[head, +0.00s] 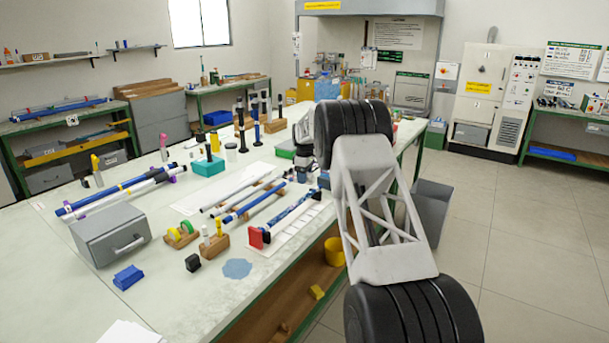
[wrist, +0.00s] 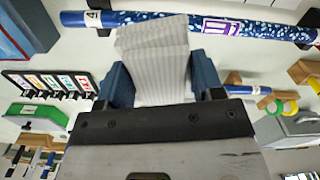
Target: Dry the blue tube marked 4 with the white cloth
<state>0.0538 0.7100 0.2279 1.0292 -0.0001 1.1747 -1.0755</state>
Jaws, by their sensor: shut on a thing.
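The blue tube (head: 292,212) lies along a white mat near the table's right edge in the head view. In the wrist view the blue tube (wrist: 165,19) runs across the top, covered in pale droplet-like spots. It has a purple-framed patch and a small white mark near its left end that looks like a 4. My gripper (wrist: 160,82) is shut on the white cloth (wrist: 155,60), a folded, ribbed pad between its blue fingers. The cloth's far end overlaps the tube in the wrist view; I cannot tell whether they touch. My arm hides much of the gripper in the head view.
A red block (head: 256,238) stands at the tube's near end. Another blue tube (head: 255,202) and a pale rod (head: 232,194) lie to its left. A grey box (head: 112,234) stands at left. A green block (wrist: 38,117) is at left in the wrist view.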

